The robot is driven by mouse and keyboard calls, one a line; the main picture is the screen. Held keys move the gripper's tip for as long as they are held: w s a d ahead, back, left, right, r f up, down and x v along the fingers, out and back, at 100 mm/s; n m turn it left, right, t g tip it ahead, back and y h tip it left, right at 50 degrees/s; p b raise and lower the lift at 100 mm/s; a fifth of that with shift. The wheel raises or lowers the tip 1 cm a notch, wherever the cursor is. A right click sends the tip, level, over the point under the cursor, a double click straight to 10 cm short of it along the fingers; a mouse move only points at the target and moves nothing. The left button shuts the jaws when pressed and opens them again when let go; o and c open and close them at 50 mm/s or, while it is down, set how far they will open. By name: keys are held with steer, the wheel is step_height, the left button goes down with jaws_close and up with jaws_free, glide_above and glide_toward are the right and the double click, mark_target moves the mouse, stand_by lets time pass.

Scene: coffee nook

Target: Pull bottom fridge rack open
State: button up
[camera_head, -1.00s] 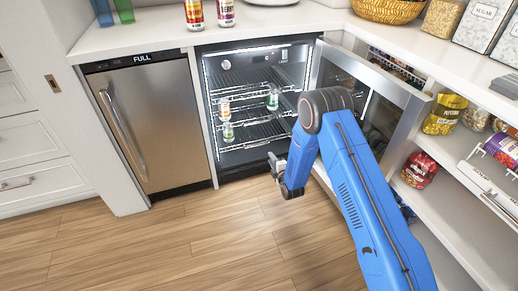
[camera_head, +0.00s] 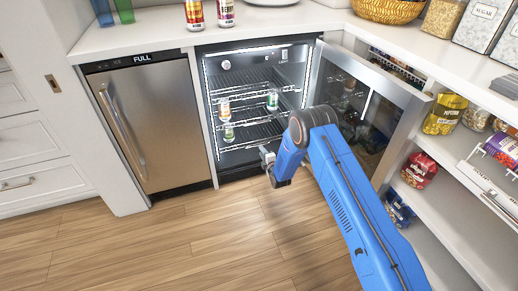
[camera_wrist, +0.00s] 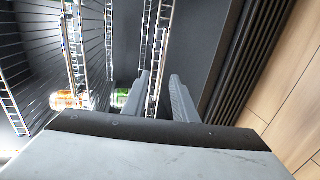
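The fridge (camera_head: 206,120) stands open with wire racks inside. Its bottom rack (camera_head: 240,142) is low in the cabinet and looks pushed in. My gripper (camera_head: 266,156) is at the lower right of the fridge opening, close to the bottom rack's front. In the wrist view, which is turned sideways, the two grey fingers (camera_wrist: 160,98) are apart. The bottom rack's front rail (camera_wrist: 158,60) runs down into the gap between them. I cannot tell whether the fingertips touch it.
The fridge door (camera_head: 368,95) is swung open to the right, beside my arm. Cans stand on the racks, including an orange one (camera_head: 224,109) and a green one (camera_head: 272,99). A shut steel appliance (camera_head: 150,125) is at left. The wooden floor (camera_head: 190,245) in front is clear.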

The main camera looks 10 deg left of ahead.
steer(key=x, duration=0.6)
jaws_close()
stand_by(1.4)
